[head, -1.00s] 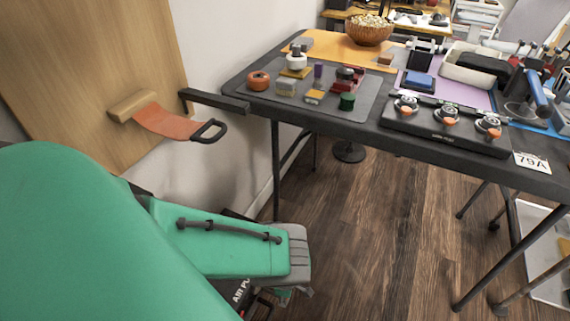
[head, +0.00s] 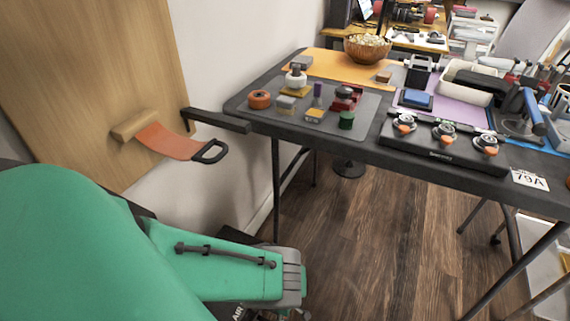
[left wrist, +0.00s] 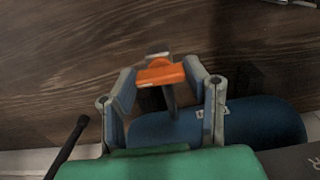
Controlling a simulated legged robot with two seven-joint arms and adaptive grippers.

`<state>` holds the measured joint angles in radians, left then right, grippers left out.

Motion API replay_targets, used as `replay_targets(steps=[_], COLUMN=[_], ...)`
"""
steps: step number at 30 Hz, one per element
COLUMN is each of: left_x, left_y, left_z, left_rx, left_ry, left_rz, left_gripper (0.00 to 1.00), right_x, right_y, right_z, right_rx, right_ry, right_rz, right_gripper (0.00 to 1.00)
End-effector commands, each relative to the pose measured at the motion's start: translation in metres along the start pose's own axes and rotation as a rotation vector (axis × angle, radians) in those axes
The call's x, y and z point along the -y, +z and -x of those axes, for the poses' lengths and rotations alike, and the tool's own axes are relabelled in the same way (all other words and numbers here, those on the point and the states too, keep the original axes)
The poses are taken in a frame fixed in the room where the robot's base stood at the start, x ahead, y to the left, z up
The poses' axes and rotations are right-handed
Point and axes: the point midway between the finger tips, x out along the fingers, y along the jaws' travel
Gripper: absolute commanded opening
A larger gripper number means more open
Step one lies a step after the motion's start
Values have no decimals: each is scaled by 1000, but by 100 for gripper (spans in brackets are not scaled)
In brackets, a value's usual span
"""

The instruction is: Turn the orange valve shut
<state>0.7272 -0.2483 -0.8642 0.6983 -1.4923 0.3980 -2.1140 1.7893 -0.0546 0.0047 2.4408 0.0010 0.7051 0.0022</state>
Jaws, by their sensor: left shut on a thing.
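The orange valve (left wrist: 161,74) shows in the left wrist view as a short, flat orange handle on a dark stem. Below it is a rounded blue tank (left wrist: 250,125). My left gripper (left wrist: 160,70) has its fingers on either side of the orange handle and is shut on it. In the head view my green left arm reaches down to the right, and its fingers and the valve are out of sight there. My right gripper is in neither view.
A dark table (head: 400,158) carries a mat of small parts, a row of orange-tipped knobs (head: 440,140) and a bowl (head: 367,47). A wooden board (head: 90,80) with an orange strap (head: 168,142) stands at left. Wooden floor (head: 400,230) is open under the table.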

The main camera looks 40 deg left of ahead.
Motion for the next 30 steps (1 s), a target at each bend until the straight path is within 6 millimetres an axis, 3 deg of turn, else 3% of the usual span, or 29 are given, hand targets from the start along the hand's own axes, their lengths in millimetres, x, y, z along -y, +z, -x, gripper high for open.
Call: replay_targets(steps=[1,2,16,30], left_x=[-1,-1,-2,-1], left_y=[-4,-4,-1,-1], left_z=[0,0,6,59], left_rx=[-6,-6,-2,-5], left_ry=[2,2,2,-1], left_rz=[-2,-1,4,-1], left_gripper=[52,62,62,62], right_x=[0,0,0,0], right_y=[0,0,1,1], right_z=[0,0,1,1], right_rx=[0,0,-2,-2], right_ry=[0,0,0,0], right_rz=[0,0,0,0], right_gripper=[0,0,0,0])
